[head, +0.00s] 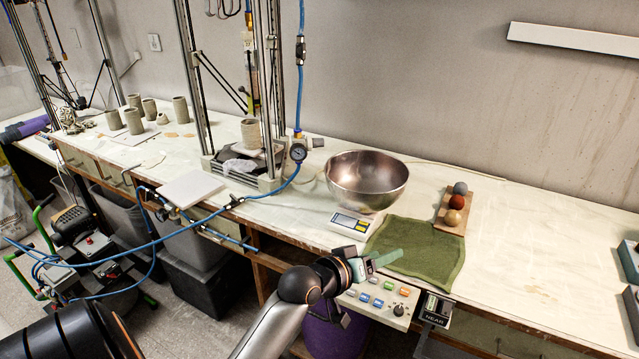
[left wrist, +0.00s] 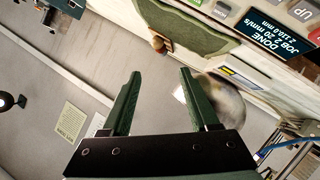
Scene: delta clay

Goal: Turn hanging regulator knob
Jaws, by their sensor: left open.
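A regulator with a round dial gauge (head: 298,152) hangs on the blue hose in front of the metal frame, left of the steel bowl. Its knob is too small to make out. My left gripper (head: 388,258) is well to the right of and nearer than the regulator, above the front edge of the bench by the green cloth. In the left wrist view its two green fingers (left wrist: 158,75) are spread apart with nothing between them. The regulator cannot be made out in that view. My right gripper is not in view.
A green cloth (head: 432,262) and a wooden board with balls (head: 447,226) lie to the right. A button panel (head: 376,302) is fixed at the bench front. Blue hose (head: 190,236) loops along the left.

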